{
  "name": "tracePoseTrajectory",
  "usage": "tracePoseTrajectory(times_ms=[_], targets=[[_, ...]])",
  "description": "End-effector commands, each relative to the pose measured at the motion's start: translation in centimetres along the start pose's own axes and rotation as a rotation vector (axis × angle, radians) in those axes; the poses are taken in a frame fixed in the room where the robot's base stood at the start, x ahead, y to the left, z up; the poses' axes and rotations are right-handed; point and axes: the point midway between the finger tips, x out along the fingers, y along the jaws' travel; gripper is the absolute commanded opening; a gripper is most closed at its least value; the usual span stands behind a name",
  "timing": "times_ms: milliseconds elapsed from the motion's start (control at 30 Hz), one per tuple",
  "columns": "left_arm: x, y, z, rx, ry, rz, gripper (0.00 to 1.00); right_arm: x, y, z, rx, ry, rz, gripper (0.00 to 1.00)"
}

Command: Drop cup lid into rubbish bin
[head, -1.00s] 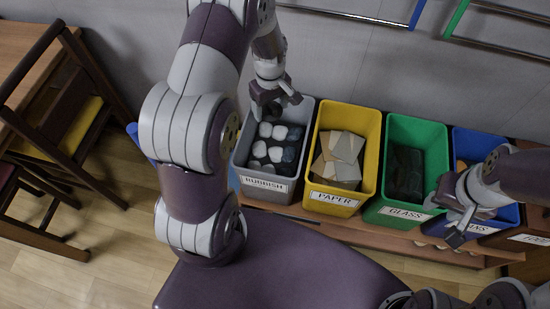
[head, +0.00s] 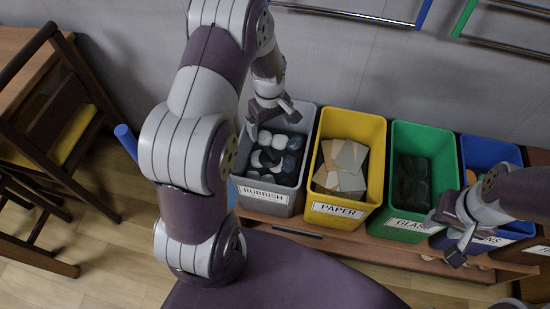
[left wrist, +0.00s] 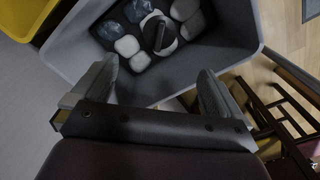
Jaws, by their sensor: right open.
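The grey rubbish bin (head: 262,193) stands leftmost in the row, with white and dark lumps in it. A round white and black piece (left wrist: 160,36), which looks like the cup lid, lies on these lumps inside the bin; it also shows in the head view (head: 267,158). My left gripper (head: 272,120) is just above the bin's back part. In the left wrist view its fingers (left wrist: 154,82) are wide apart with nothing between them. My right gripper (head: 445,237) is open and empty in front of the green bin.
The yellow paper bin (head: 338,213), green glass bin (head: 404,226) and a blue bin (head: 490,145) stand to the right on a low wooden shelf. Rails (head: 365,17) hang on the wall behind. A chair (head: 68,140) stands at left.

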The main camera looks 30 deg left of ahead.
Motion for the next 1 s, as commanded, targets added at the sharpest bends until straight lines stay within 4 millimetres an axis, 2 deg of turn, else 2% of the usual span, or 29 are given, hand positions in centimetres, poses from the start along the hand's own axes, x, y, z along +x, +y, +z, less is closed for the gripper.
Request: tracePoseTrajectory(times_ms=[67, 167, 400, 500, 600, 733, 1000], targets=[[-0.1, 0.0, 0.0, 0.000, 0.000, 0.000, 1.00, -0.1, 0.0, 0.0, 0.000, 0.000, 0.000, 0.43], [-1.4, 0.1, -0.1, 0.000, 0.002, 0.002, 1.00, -0.5, 0.0, -0.1, 0.000, 0.000, 0.000, 0.43], [-7.9, 0.1, -0.1, 0.000, 0.003, 0.003, 1.00, -2.3, 0.0, -0.3, 0.000, 0.000, 0.000, 0.43], [-10.2, 0.1, -0.1, 0.000, 0.003, 0.003, 1.00, -2.8, 0.0, -0.3, 0.000, 0.000, 0.000, 0.43], [-11.7, 0.0, 0.0, 0.000, 0.001, 0.001, 1.00, -3.1, 0.0, -0.4, 0.000, 0.000, 0.000, 0.43], [-12.7, 0.0, 0.0, 0.000, 0.001, 0.001, 1.00, -3.2, 0.0, -0.4, 0.000, 0.000, 0.000, 0.43], [-12.7, 0.0, 0.0, 0.000, 0.000, 0.000, 1.00, -3.2, 0.0, -0.4, 0.000, 0.000, 0.000, 0.43]])
